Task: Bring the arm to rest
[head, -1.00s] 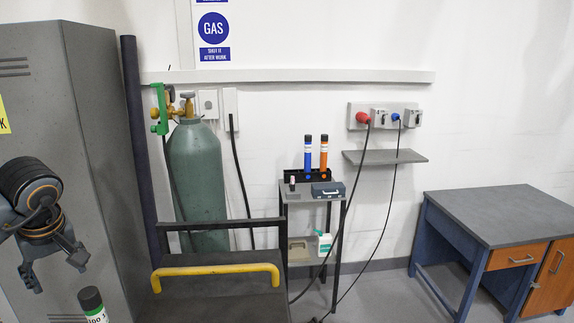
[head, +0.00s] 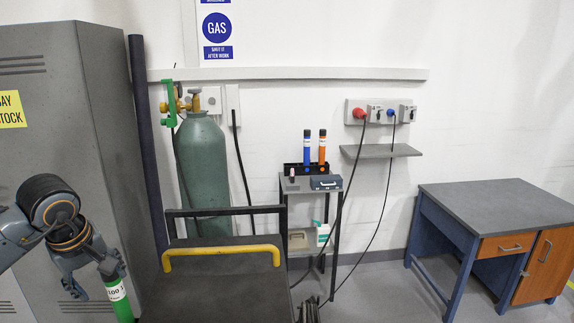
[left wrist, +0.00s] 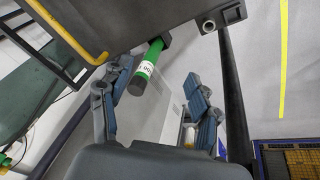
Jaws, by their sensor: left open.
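My left gripper (head: 94,277) is at the lower left in the head view, its fingers apart. A green tube (head: 123,310) with a black cap and a white label is right by the fingers; one finger overlaps its cap in this view. In the left wrist view the green tube (left wrist: 155,52) points its black end toward the open fingers (left wrist: 155,110), nearer the left one. Its far end meets a dark block at a platform edge. Whether finger and tube touch I cannot tell. My right gripper is not in view.
A grey cabinet (head: 60,130) stands behind my left arm. A cart with a yellow handle (head: 222,250) is to the right of the tube, before a green gas cylinder (head: 205,180). A small shelf stand (head: 300,188) and a workbench (head: 495,205) stand farther right. Floor between them is open.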

